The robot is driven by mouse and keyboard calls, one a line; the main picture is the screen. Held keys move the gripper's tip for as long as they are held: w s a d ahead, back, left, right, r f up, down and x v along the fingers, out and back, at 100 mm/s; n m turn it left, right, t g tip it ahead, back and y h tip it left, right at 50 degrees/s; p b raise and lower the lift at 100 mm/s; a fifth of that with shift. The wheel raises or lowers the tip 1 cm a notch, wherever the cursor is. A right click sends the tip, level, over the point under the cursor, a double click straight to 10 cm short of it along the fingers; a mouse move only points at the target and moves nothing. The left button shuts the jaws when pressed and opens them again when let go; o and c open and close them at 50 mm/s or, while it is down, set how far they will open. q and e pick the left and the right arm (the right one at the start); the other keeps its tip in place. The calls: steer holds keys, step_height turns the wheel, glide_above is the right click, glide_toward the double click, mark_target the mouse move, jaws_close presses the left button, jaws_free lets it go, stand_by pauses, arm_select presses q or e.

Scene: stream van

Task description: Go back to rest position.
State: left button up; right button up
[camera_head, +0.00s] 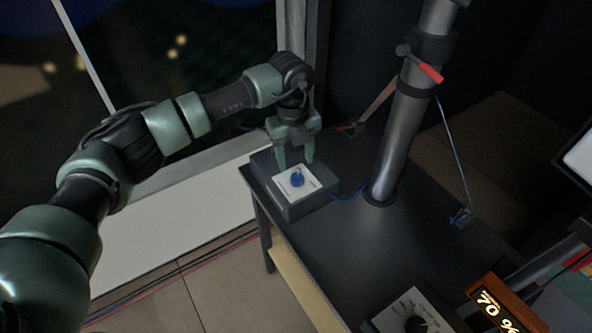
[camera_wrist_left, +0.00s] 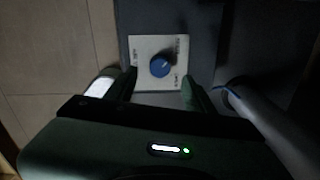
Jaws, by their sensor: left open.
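My left gripper (camera_head: 295,158) is open and empty, pointing down just above and behind a box with a blue knob (camera_head: 297,180) on a white plate. In the left wrist view the two fingers (camera_wrist_left: 160,88) stand apart on either side of the plate's lower part, with the blue knob (camera_wrist_left: 160,66) between and ahead of them. The fingers look clear of the knob; whether they touch the box cannot be told. My left arm (camera_head: 150,135) reaches in from the left, stretched out over the table's far left corner. My right gripper is not in view.
The box (camera_head: 310,205) sits on a dark table (camera_head: 340,240). A metal pole (camera_head: 400,140) with a red-handled lever (camera_head: 428,72) rises close to its right. A dial panel (camera_head: 415,315) and a lit "70 %" display (camera_head: 497,312) stand at the front right. A window is behind my arm.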

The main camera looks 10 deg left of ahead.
arm_select(q)
steer(key=shift+r, duration=1)
